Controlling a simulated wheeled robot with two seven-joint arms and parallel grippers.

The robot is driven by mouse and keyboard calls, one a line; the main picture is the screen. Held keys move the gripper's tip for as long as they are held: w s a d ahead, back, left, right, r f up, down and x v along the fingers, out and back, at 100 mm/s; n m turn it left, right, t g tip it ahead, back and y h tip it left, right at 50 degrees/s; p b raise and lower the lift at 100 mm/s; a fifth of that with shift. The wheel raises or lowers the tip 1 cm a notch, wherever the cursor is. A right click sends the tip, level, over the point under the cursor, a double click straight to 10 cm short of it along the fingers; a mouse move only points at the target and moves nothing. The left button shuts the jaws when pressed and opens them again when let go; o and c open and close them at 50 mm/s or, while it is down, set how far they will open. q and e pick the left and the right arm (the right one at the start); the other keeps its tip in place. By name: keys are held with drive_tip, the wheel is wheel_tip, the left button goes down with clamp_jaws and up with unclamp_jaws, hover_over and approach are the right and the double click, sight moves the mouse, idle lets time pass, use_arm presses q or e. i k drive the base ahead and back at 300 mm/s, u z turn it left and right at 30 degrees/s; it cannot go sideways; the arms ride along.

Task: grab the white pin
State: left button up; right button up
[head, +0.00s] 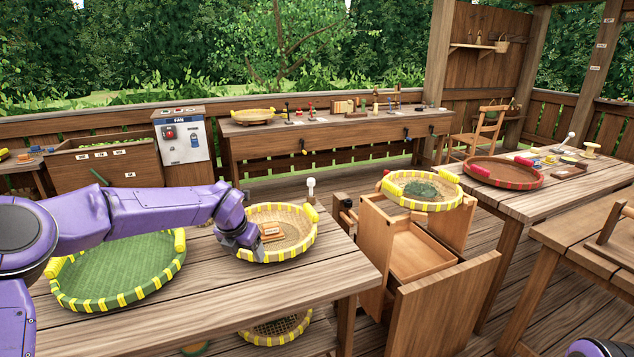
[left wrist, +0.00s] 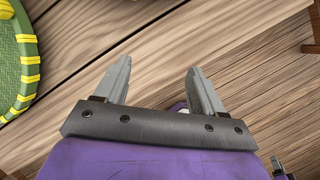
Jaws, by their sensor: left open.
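A white pin (head: 311,187) with a rounded head stands upright at the far right edge of the near table, just beyond the woven tray. My left gripper (head: 246,248) is at the left rim of that tray, to the left of the pin and nearer to me, and apart from it. In the left wrist view the left gripper (left wrist: 158,70) is open, with bare wooden planks between its fingers. A small pale thing (left wrist: 179,107) shows there low between the fingers, mostly hidden by the gripper body; I cannot tell what it is.
The woven tray (head: 306,236) with yellow clips holds a small orange-brown block (head: 271,231). A green tray (head: 120,272) lies to its left. A wooden stand (head: 375,235) carries another tray (head: 420,204). The near table's front (head: 250,300) is clear.

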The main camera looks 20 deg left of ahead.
sight(311, 181)
drive_tip(key=i, duration=1.8)
